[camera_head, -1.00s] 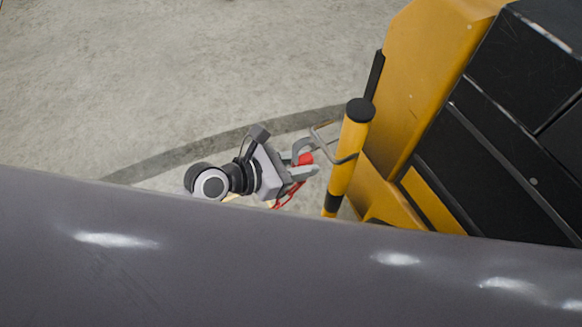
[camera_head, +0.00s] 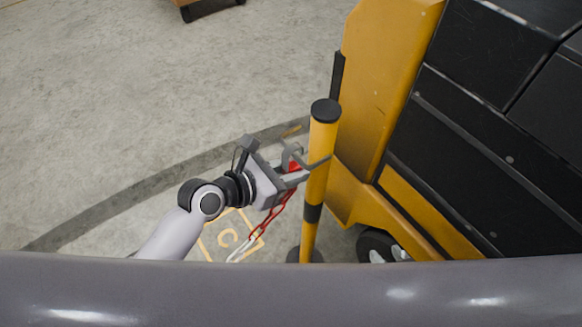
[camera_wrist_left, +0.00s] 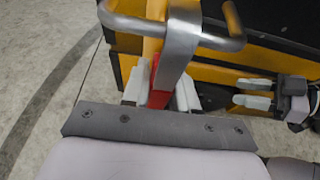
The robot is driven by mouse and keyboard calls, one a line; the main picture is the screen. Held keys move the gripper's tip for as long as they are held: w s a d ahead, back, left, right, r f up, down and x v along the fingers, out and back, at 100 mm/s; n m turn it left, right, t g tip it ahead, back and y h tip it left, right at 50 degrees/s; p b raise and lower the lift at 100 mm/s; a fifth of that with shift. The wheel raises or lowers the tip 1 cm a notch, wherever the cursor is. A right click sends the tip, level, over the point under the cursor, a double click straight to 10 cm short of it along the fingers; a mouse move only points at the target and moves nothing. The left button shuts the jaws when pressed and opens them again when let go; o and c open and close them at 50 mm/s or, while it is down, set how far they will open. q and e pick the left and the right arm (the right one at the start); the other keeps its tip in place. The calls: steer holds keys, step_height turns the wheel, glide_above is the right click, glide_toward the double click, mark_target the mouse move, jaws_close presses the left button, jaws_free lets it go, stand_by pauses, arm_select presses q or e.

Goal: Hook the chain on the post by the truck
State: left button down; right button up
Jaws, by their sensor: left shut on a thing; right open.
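The yellow post (camera_head: 318,150), with a black cap and black band, stands beside the yellow and black truck (camera_head: 385,75). My left gripper (camera_head: 292,176) is just left of the post, shut on the red end piece (camera_head: 294,166) of the chain. The red and white chain (camera_head: 281,208) hangs below it towards the floor. A bent grey metal hook (camera_wrist_left: 181,45) rises from the red piece in the left wrist view, and its bar crosses in front of the post (camera_wrist_left: 152,45). I cannot tell whether it touches the post. My right gripper (camera_wrist_left: 252,93) is open and empty near the truck.
My own grey body fills the bottom of the head view. A truck wheel (camera_head: 378,246) is right of the post's foot. Orange floor marking (camera_head: 228,238) lies below my left arm. An orange-brown object (camera_head: 205,5) is far off. The concrete floor on the left is clear.

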arm_select(q)
steer(key=c, duration=0.8)
jaws_free()
steer(key=shift+p+v, duration=0.55)
steer(key=shift+v, duration=3.05)
steer(key=s+a+f+m+t+y+p, duration=0.1)
steer(key=s+a+f+m+y, duration=0.3)
steer(key=m, duration=0.9)
steer(key=s+a+f+m+t+y+p, duration=0.1)
steer(key=s+a+f+m+y, duration=0.3)
steer(key=a+m, duration=0.6)
steer(key=shift+s+a+f+m+t+y, duration=0.35)
steer(key=shift+s+f+m, duration=0.6)
steer(key=shift+f+m, duration=1.1)
steer(key=shift+r+m, duration=0.25)
